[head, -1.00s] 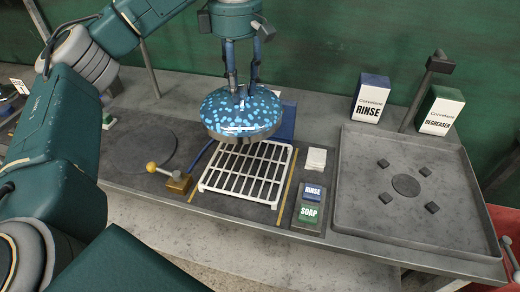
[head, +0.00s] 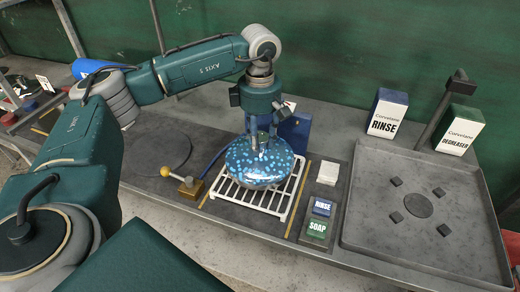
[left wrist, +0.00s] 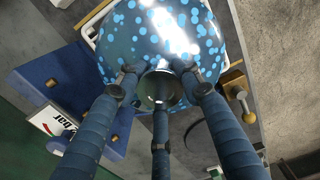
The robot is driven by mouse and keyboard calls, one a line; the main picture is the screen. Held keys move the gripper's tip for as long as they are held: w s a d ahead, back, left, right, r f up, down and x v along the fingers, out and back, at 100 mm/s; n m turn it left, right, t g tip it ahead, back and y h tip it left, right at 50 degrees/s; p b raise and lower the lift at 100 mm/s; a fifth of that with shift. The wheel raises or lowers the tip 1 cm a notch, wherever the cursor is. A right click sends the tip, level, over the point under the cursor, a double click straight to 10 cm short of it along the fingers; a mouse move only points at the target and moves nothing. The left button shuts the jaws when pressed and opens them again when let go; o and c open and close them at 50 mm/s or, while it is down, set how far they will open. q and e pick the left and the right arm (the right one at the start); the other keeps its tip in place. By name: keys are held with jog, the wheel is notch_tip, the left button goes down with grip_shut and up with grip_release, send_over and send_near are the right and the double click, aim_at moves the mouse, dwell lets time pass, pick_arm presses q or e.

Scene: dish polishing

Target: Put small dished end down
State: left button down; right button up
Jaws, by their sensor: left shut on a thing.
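The small dished end (head: 258,164) is a shiny blue dome with light blue spots. It is dome side up at the white rack (head: 225,192), covering much of its bars; whether it touches the rack I cannot tell. My left gripper (head: 259,138) points straight down from above and is shut on the neck at the top of the dome. In the left wrist view the dished end (left wrist: 125,38) fills the upper middle, and the fingers of my left gripper (left wrist: 162,85) close around its neck. My right gripper is not in view.
A brass block with a yellow-knobbed lever (head: 188,185) stands left of the rack. Right of it are a white pad (head: 328,173), a RINSE and SOAP button box (head: 320,217), and a large grey tray (head: 360,236). A RINSE box (head: 386,112) and DEGREASER box (head: 461,130) stand behind.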

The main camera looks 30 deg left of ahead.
aim_at(261, 153)
pick_arm(q)
jog(key=shift+f+p, duration=0.6)
jog(key=shift+f, duration=1.4)
jog(key=shift+w+f, duration=0.1)
jog(key=shift+f, duration=0.25)
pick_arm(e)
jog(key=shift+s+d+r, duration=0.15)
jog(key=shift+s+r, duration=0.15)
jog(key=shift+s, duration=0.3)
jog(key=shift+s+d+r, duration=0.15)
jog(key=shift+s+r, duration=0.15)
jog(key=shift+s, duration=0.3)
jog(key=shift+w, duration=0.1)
pick_arm(q)
jog(key=shift+f, duration=0.1)
jog(key=c, duration=1.1)
grip_release()
jog(key=shift+d, duration=0.1)
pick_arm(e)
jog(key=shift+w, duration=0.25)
